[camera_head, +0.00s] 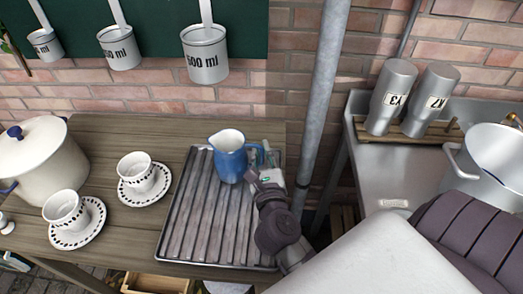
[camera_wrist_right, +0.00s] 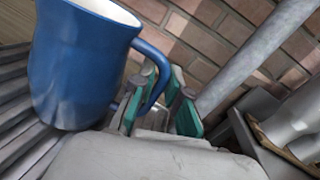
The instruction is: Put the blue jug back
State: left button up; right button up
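The blue jug (camera_head: 229,156) has a white inside and stands upright on the ribbed metal tray (camera_head: 192,222), near its back edge. I cannot tell whether its base touches the tray. My right gripper (camera_head: 262,165) is at the jug's handle, on the jug's right side. In the right wrist view the blue jug (camera_wrist_right: 82,65) fills the left. Its handle (camera_wrist_right: 158,62) reaches in between the green-padded fingers of my right gripper (camera_wrist_right: 158,105), which stand apart with a gap. My left gripper is not in view.
Two patterned cups on saucers (camera_head: 145,180) (camera_head: 75,225) and a white pot (camera_head: 40,160) stand left of the tray. A grey pipe (camera_head: 322,95) rises just right of it. Measuring cups (camera_head: 205,55) hang above. Metal bottles (camera_head: 392,95) and a pot stand at right.

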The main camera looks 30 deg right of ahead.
jog(key=o, duration=0.3)
jog(key=shift+r, duration=0.1)
jog(key=b+v, duration=0.3)
jog(key=v, duration=0.8)
jog(key=shift+b, duration=0.3)
jog(key=shift+s+a+r, duration=0.15)
jog(key=shift+s+a, duration=0.05)
jog(key=shift+s, duration=0.3)
